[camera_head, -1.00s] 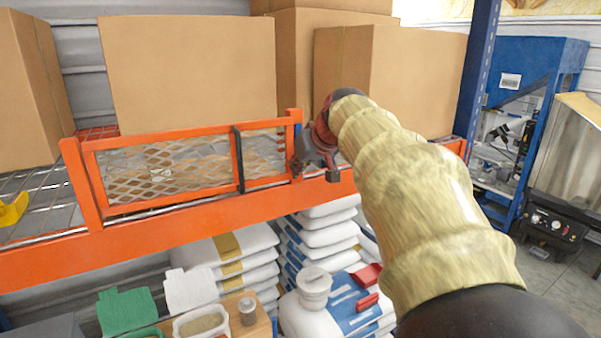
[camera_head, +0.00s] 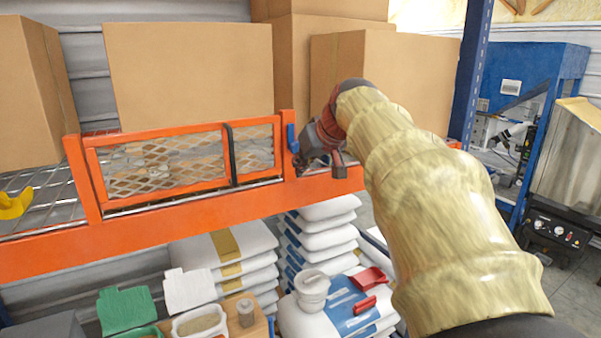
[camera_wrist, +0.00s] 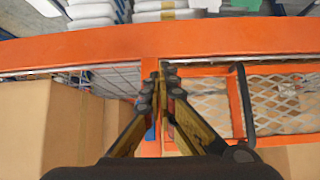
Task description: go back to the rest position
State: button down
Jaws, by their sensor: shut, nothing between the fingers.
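My gripper (camera_wrist: 160,80) shows in the wrist view with its two yellow-and-dark fingers brought together at the tips, empty. It points at the orange upright at the end of the mesh gate (camera_wrist: 285,102). In the head view my gripper (camera_head: 300,165) is partly hidden by its own wrist and my sleeved arm. It is in front of the orange shelf beam (camera_head: 190,219), near the right end of the mesh gate (camera_head: 165,165) and a blue latch piece (camera_head: 292,138). I cannot tell whether it touches the frame.
Cardboard boxes (camera_head: 190,75) stand on the shelf behind the gate.

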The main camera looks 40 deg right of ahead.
jog(key=b+v, duration=0.1)
jog(key=v, duration=0.6)
jog(key=shift+w+r, duration=0.1)
jog(key=shift+w, duration=0.05)
